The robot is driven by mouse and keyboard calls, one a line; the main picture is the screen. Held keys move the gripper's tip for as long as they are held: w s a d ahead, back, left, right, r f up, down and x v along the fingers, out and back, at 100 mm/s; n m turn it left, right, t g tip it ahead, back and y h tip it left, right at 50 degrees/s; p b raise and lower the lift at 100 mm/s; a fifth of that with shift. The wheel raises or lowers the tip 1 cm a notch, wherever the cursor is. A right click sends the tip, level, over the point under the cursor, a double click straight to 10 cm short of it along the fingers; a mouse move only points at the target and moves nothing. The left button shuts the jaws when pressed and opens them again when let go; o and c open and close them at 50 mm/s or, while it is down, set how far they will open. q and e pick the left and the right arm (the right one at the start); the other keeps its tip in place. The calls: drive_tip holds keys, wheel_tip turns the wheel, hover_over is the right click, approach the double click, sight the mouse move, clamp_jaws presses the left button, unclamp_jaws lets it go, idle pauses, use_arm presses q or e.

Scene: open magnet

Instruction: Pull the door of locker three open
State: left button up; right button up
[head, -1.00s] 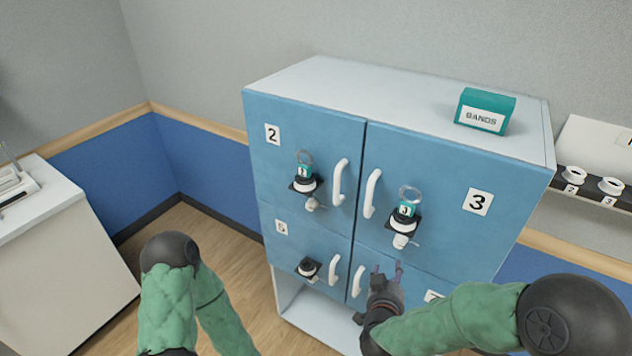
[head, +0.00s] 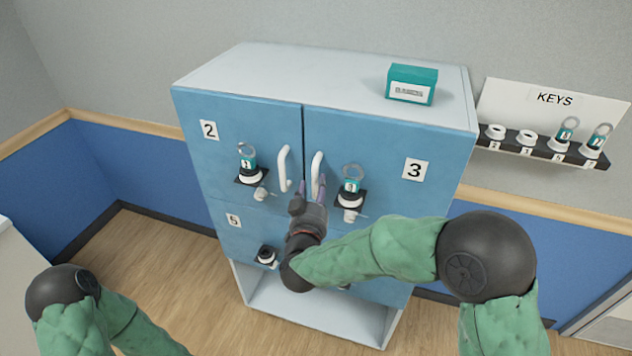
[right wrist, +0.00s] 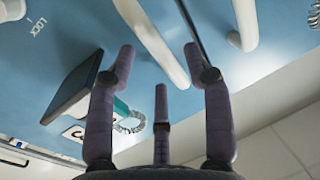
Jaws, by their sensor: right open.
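The door of locker three (head: 385,150) is blue, marked 3, and closed flush with the cabinet front. Its white upright handle (head: 317,168) is at the door's left edge. A key with a teal tag (head: 352,180) stands in its lock. My right gripper (head: 310,188) is open at the lower part of this handle. In the right wrist view the fingers (right wrist: 162,75) are spread and the handle (right wrist: 152,38) passes ahead of them, between the outer two; I cannot tell whether they touch it. My left gripper is outside the view.
The handle of locker two (head: 284,168) is close beside on the left, with a tagged key (head: 247,165) in that door. A teal box (head: 411,84) sits on the cabinet top. Open floor (head: 150,250) lies at left.

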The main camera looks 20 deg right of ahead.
sight(317, 182)
drive_tip(key=shift+x, duration=1.75)
clamp_jaws()
